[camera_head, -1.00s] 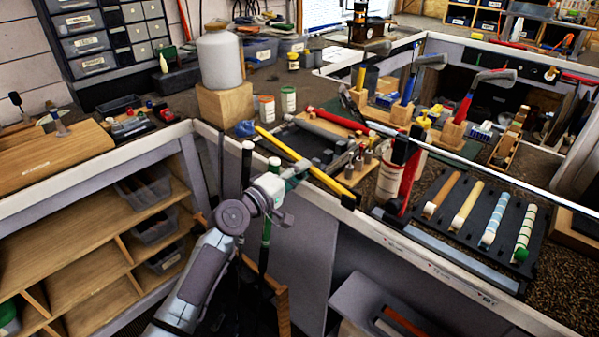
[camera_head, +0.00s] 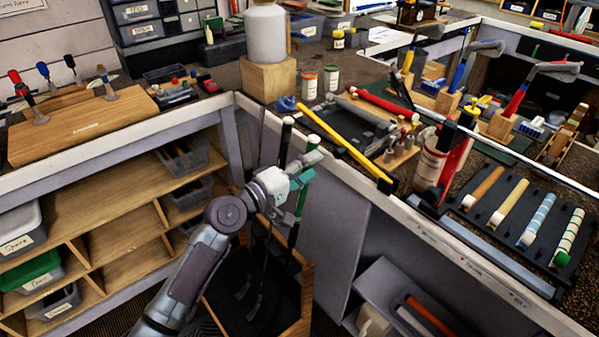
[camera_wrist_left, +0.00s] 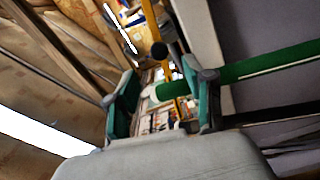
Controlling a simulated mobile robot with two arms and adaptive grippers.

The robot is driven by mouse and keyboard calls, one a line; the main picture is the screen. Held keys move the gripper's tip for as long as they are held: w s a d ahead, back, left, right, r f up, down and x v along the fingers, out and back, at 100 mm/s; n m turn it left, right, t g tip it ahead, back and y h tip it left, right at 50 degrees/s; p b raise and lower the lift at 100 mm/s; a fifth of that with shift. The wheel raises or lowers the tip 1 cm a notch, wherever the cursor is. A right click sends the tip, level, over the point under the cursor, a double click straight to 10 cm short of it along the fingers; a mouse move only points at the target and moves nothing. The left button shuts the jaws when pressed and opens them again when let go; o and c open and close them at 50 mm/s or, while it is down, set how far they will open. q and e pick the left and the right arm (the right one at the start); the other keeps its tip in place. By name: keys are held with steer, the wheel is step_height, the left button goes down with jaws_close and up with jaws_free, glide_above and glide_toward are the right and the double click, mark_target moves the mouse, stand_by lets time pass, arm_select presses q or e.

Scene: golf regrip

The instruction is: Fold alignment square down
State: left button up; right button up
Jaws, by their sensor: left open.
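My left gripper (camera_head: 308,168) is open at the upper part of a green-gripped club (camera_head: 301,198) that stands upright at the corner of the bench. In the left wrist view, the green grip (camera_wrist_left: 275,62) comes in from the right, and its pale end lies between or behind the two fingers of the left gripper (camera_wrist_left: 162,95). I cannot tell whether they touch. I cannot pick out the alignment square for sure; an upright red piece (camera_head: 456,163) stands beside a white tub (camera_head: 431,165) on the bench. My right gripper is not in view.
A black-gripped club (camera_head: 284,145) stands beside the green one. A yellow level (camera_head: 345,143) lies along the bench edge. Several grips lie on a black rack (camera_head: 479,228) at the right. A white jug (camera_head: 266,45) stands on a wooden block (camera_head: 267,78).

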arm_select(q)
steer(key=shift+v, duration=1.5)
